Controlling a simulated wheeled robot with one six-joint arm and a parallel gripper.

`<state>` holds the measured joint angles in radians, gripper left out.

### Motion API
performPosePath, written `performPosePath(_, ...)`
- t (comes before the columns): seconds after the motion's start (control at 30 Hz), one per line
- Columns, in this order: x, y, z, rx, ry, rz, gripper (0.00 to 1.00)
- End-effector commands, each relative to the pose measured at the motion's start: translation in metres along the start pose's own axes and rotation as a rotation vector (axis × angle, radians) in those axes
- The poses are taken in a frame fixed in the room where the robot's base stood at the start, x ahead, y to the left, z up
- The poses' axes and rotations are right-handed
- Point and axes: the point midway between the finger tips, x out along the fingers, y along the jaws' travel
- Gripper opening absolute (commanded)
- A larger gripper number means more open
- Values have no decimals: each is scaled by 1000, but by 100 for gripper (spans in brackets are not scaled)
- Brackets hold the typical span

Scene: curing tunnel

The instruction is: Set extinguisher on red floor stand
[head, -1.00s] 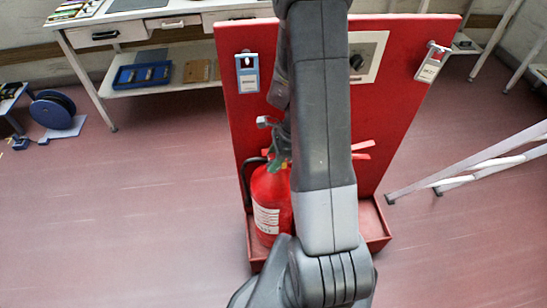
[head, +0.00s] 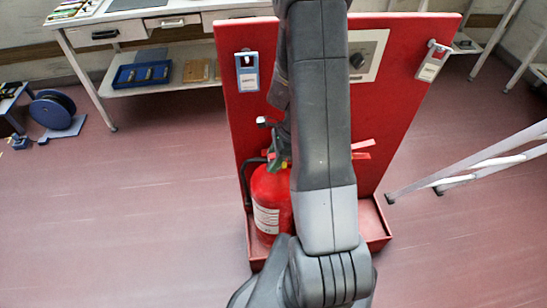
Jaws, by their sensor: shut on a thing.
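The red floor stand (head: 408,105) has a tall upright back panel and a shallow tray base (head: 374,222) on the floor. The red extinguisher (head: 268,192) stands upright at the left part of the tray, with a white label and a black hose at its left. My arm hides its right side and part of the tray, so I cannot see whether its bottom rests on the tray floor. My gripper (head: 279,150) is at the extinguisher's top, mostly hidden behind my arm, shut on the extinguisher around its neck or handle; the exact grip is hard to see.
Two tags hang on the panel, a blue one (head: 247,72) and a white one (head: 432,62). A workbench (head: 130,32) with a blue tray (head: 141,75) stands behind left. White rails (head: 480,160) stand right. The left floor is clear.

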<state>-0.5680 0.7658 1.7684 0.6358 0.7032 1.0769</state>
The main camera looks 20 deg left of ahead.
Motion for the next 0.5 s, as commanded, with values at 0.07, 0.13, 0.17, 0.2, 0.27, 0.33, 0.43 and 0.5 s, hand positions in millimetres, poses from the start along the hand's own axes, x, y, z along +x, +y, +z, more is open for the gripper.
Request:
performPosePath(0.07,0,-1,0,-1,0,-2,10)
performPosePath(0.13,0,-1,0,-1,0,-2,10)
performPosePath(0.17,1,-1,0,-1,0,-2,10)
performPosePath(0.2,1,-1,0,-1,-1,-2,10)
performPosePath(0.27,2,-1,-1,-1,0,-2,10)
performPosePath(0.33,2,-1,-1,-1,0,-2,10)
performPosePath(0.43,3,-1,-1,-1,0,-2,10)
performPosePath(0.5,4,-1,-2,-1,0,-2,10)
